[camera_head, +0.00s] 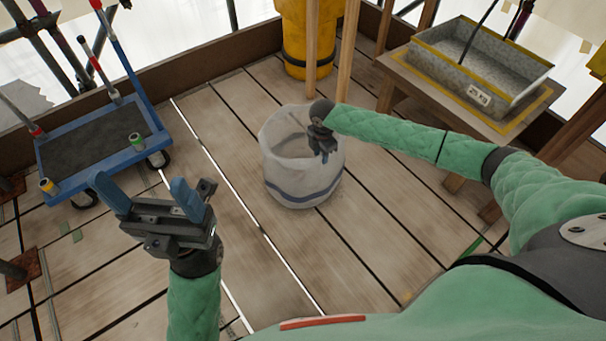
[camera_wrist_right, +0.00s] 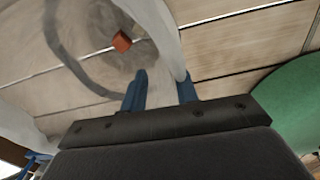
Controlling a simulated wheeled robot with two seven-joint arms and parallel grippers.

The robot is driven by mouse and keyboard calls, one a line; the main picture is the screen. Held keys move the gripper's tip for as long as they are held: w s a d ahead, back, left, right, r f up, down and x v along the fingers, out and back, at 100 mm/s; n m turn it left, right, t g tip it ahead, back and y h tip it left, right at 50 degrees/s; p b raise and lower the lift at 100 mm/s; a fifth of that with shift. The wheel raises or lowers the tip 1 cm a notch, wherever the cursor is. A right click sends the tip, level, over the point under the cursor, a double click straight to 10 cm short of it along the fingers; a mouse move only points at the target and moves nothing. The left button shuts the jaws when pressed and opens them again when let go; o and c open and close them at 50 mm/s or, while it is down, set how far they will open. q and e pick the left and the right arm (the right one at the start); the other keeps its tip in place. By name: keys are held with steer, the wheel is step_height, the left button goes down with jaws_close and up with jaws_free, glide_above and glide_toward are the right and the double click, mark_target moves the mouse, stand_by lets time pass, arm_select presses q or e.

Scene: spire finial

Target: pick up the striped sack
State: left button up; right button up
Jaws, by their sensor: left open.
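The striped sack (camera_head: 304,178) is a whitish, open-topped round bag with a dark blue band near its base. It stands upright on the planks in the middle of the head view. My right gripper (camera_head: 323,153) is at its right rim, pointing down. In the right wrist view the two blue fingers (camera_wrist_right: 161,83) are partly apart on either side of the sack wall (camera_wrist_right: 158,28); whether they press on it I cannot tell. A small orange-red block (camera_wrist_right: 122,41) shows inside the sack. My left gripper (camera_head: 150,190) is open and empty, left of the sack.
A blue cart (camera_head: 100,145) stands at the left. A yellow barrel (camera_head: 305,38) and wooden posts (camera_head: 346,55) are behind the sack. A grey trough (camera_head: 480,66) sits on a wooden table (camera_head: 400,68) at the right. The planks in front of the sack are clear.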

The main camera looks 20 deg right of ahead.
steer(key=shift+f+p, duration=0.25)
steer(key=shift+p, duration=0.3)
stand_by(0.9)
steer(key=shift+c, duration=0.4)
jaws_close()
stand_by(0.9)
